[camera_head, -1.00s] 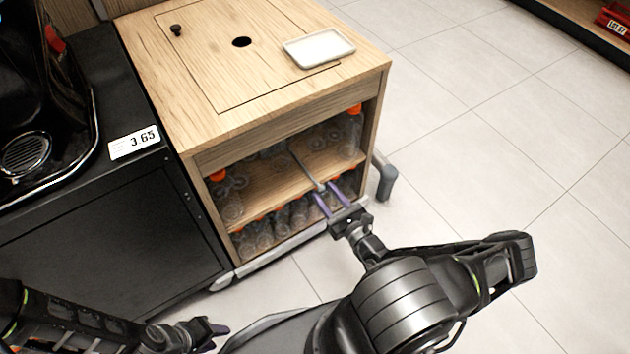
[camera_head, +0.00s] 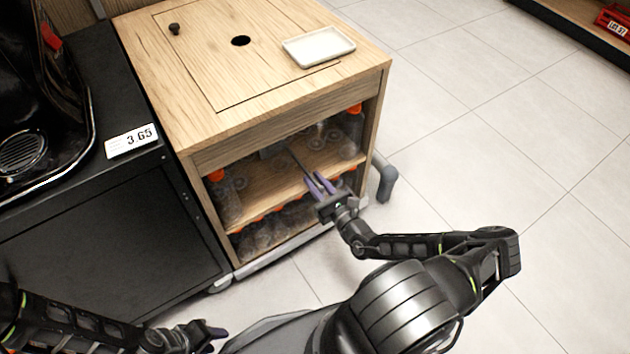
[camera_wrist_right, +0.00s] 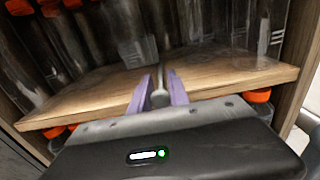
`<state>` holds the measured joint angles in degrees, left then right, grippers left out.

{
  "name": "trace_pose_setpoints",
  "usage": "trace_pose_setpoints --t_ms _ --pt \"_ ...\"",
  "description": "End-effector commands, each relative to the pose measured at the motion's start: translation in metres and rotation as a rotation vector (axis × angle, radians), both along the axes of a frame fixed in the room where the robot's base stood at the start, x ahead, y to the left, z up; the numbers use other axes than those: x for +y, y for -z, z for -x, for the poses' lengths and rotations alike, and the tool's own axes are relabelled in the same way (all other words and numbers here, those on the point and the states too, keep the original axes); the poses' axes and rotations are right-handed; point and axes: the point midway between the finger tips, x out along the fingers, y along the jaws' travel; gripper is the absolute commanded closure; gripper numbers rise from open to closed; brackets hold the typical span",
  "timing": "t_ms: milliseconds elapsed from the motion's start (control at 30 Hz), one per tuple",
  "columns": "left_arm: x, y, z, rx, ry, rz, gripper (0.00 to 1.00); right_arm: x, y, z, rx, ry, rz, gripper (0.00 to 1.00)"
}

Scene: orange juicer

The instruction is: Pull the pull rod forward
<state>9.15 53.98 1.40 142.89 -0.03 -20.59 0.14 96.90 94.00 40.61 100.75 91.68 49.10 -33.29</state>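The pull rod (camera_head: 297,158) is a thin grey bar reaching out from inside the wooden cabinet, above its shelf. In the right wrist view, its rounded end (camera_wrist_right: 160,98) lies between the two purple fingers of my right gripper (camera_wrist_right: 160,90) and fills the narrow gap between them. In the head view, the right gripper (camera_head: 316,182) is at the cabinet's open front, its fingers on either side of the rod and close together. My left gripper (camera_head: 215,332) is low at the bottom left, away from the rod; its finger opening is not clear.
The cabinet shelf (camera_head: 275,182) holds clear bottles with orange caps, several more below. A white tray (camera_head: 318,46) sits on the cabinet top. A black counter (camera_head: 60,185) stands left. The tiled floor (camera_head: 480,130) at right is clear.

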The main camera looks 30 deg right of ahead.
Motion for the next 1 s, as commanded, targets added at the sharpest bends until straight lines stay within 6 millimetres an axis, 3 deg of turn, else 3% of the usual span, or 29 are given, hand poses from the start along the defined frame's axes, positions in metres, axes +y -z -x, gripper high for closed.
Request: trace_pose_setpoints --t_ms 233,1000 --pt "-0.0001 0.0 0.0002 0.0 0.0 0.0 0.64 0.0005 0.0001 0.0001 0.0 -0.001 0.0 1.0" --pt "-0.0002 0.0001 0.0002 0.0 0.0 0.0 0.64 0.001 0.0002 0.0001 0.0 -0.002 -0.001 1.0"
